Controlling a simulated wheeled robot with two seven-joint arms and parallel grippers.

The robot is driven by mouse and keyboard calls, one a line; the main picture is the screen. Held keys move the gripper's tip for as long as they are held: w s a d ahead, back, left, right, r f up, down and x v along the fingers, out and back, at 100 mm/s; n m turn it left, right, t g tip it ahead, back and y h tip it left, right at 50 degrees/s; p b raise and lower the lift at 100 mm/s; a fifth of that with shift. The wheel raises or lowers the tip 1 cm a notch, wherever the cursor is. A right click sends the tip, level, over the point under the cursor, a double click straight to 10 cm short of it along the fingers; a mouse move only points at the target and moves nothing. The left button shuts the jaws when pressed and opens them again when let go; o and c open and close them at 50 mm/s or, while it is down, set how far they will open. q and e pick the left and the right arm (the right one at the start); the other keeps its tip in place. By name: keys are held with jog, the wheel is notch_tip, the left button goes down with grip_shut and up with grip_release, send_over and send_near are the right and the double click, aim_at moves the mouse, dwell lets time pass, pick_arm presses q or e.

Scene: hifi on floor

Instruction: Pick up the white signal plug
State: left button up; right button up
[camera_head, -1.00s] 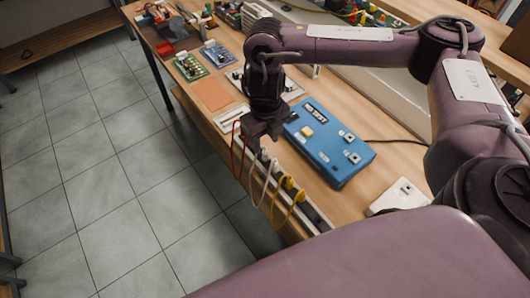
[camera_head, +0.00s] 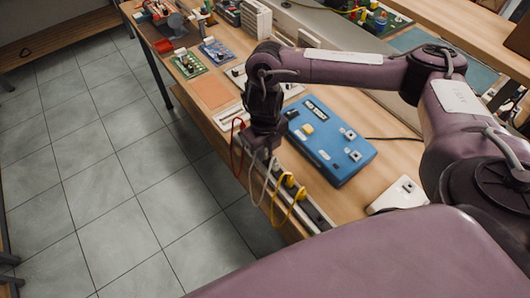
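The white signal plug's white cable (camera_head: 265,182) hangs in a loop from a rail (camera_head: 313,213) along the bench's front edge. It is between a red cable (camera_head: 233,158) and a yellow cable (camera_head: 283,205). The plug's body is mostly hidden by my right gripper. My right gripper (camera_head: 262,150) points down right over the top of the white cable, close to the rail. Its fingers are dark and small, so I cannot tell whether they are open, or touch the plug. My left gripper is not in view.
A blue test box (camera_head: 335,158) lies just right of my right gripper. A white box (camera_head: 397,195) sits nearer me. An orange mat (camera_head: 212,88), a green circuit board (camera_head: 187,65) and a blue one (camera_head: 216,51) lie farther back. The tiled floor (camera_head: 110,170) at left is clear.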

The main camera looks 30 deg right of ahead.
grip_shut()
